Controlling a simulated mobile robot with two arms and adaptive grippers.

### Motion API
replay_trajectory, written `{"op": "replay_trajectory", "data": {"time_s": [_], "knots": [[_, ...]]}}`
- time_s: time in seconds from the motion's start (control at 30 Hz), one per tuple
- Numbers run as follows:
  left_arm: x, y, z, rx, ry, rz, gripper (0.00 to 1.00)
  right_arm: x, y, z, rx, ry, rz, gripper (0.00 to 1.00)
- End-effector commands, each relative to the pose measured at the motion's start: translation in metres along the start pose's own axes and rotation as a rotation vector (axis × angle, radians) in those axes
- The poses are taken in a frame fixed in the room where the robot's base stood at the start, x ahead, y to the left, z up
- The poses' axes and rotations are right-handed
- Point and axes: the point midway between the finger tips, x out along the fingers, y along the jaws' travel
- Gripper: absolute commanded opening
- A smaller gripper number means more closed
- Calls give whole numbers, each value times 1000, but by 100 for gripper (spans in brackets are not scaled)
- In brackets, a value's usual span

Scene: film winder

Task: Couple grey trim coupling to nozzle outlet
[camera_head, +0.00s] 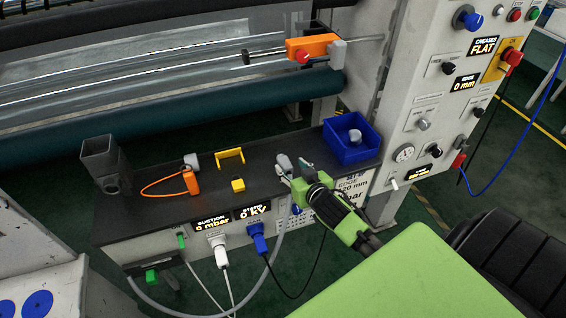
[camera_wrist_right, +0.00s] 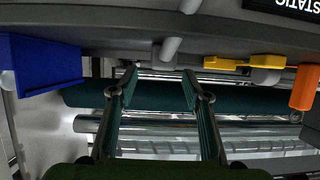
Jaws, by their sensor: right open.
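A short grey cylindrical piece (camera_wrist_right: 170,48), which looks like the grey trim coupling, stands at the shelf edge in the right wrist view, ahead of the gap between my fingertips. My right gripper (camera_head: 293,167) is open over the right part of the shelf, and its spread fingers also show in the right wrist view (camera_wrist_right: 162,75). Nothing is clasped between them. A dark grey square funnel with a rounded lower part (camera_head: 102,160), perhaps the nozzle, stands at the shelf's left end. Its outlet is not clear. My left gripper is not in view.
The dark shelf (camera_head: 150,215) also carries an orange looped tool (camera_head: 190,182), yellow parts (camera_head: 230,157) and a blue bin (camera_head: 350,152) holding a grey piece. A grey hose (camera_head: 277,248) and cables hang at the front. Film rollers (camera_head: 170,118) lie behind; a control panel stands right.

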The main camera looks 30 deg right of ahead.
Motion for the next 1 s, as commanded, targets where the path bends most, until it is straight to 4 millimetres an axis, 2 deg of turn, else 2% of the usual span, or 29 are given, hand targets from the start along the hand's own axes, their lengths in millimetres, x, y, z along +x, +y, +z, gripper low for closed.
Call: {"op": "replay_trajectory", "data": {"time_s": [0.27, 0.6, 0.93, 0.97, 1.0], "knots": [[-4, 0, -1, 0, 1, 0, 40, 18, -1, 0, 0, -1, 0, 44], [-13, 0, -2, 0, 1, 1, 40, 57, -4, 3, 0, -1, 0, 44], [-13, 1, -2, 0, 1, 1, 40, 63, -4, 4, 0, -1, -1, 44], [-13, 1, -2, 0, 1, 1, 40, 63, -4, 4, 0, -1, -1, 39], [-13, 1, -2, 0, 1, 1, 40, 63, -4, 4, 0, -1, -1, 29]]}}
